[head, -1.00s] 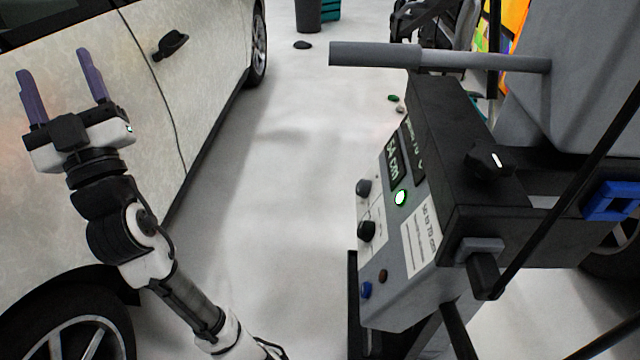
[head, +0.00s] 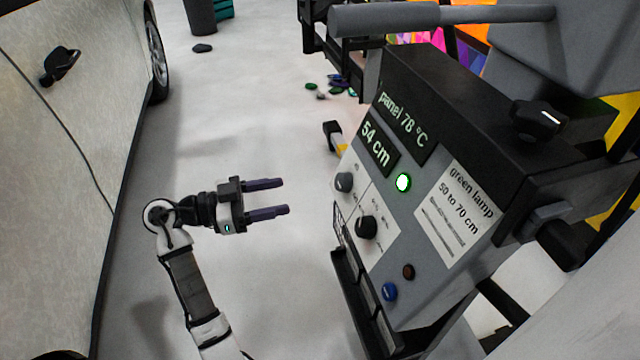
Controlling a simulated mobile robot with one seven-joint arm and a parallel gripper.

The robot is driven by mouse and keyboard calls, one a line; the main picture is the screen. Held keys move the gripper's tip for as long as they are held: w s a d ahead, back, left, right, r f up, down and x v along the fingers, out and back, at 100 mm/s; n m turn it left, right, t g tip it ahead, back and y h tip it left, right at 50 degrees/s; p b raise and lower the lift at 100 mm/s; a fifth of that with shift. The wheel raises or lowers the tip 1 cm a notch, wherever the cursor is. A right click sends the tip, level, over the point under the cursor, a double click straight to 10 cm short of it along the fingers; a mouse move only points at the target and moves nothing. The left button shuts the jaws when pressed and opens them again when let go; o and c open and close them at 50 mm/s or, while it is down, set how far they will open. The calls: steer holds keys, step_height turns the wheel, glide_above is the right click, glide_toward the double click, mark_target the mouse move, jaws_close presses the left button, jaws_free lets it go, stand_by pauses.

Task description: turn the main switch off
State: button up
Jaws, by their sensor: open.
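A grey and black control box (head: 425,270) stands at the right. Its sloped face has two dark knobs, an upper one (head: 344,182) and a lower one (head: 366,227), with small unreadable labels. A blue button (head: 390,291) and a brown button (head: 408,271) sit below. A black knob with a white mark (head: 538,118) is on the box's top. I cannot tell which control is the main switch. A green lamp (head: 403,182) is lit. My gripper (head: 284,197) is open and empty, fingers pointing right, left of the knobs and apart from the box.
Displays on the box read "panel 78 °C" and "54 cm"; a label reads "green lamp 50 to 70 cm". A grey bar (head: 385,18) juts left above the box. A white car (head: 60,180) stands at the left.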

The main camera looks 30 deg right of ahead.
mark_target(337, 184)
steer(key=p+x, duration=0.1)
steer(key=x, duration=1.1)
steer(key=shift+w+p, duration=0.1)
steer(key=shift+p, duration=0.2)
steer(key=c, duration=1)
